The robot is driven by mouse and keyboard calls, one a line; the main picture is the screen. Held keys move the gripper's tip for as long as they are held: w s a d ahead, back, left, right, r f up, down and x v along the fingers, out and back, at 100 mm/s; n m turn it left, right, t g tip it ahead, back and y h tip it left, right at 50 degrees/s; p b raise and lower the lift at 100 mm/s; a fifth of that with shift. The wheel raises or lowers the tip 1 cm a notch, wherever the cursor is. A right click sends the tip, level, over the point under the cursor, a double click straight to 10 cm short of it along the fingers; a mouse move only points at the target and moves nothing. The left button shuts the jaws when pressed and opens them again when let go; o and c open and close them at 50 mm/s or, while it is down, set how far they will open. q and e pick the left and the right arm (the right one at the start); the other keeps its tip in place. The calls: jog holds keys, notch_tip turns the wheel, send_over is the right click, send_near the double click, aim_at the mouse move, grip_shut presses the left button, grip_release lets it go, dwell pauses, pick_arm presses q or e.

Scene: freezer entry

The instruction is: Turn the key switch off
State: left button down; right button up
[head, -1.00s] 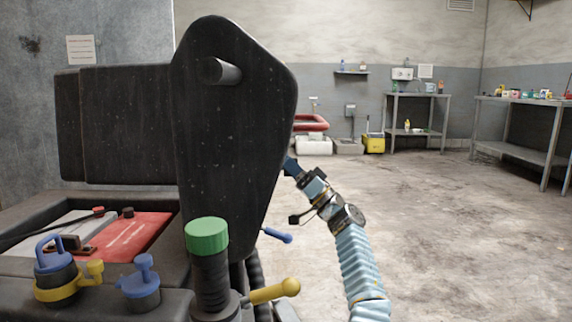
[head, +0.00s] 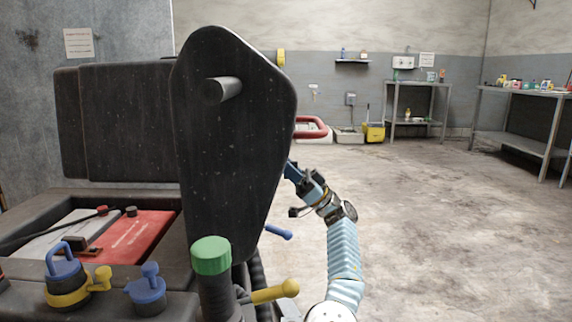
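A blue key-shaped knob on a round blue base (head: 148,292) stands on the machine's front ledge. To its left is a blue looped handle (head: 65,262) on a dark body with a yellow ring and small yellow tab. I cannot tell for sure which of the two is the key switch. My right gripper (head: 291,171) is right of these controls, at the right edge of the tall black panel, and apart from both. Its tip is partly hidden by the panel, so its opening cannot be read. My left gripper is not in view.
The black panel (head: 232,150) stands tall beside the controls. A green-capped post (head: 211,255), a yellow lever (head: 275,291) and a blue lever (head: 278,232) are close to my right arm. Open concrete floor (head: 430,220) lies to the right, with metal tables (head: 520,92) beyond.

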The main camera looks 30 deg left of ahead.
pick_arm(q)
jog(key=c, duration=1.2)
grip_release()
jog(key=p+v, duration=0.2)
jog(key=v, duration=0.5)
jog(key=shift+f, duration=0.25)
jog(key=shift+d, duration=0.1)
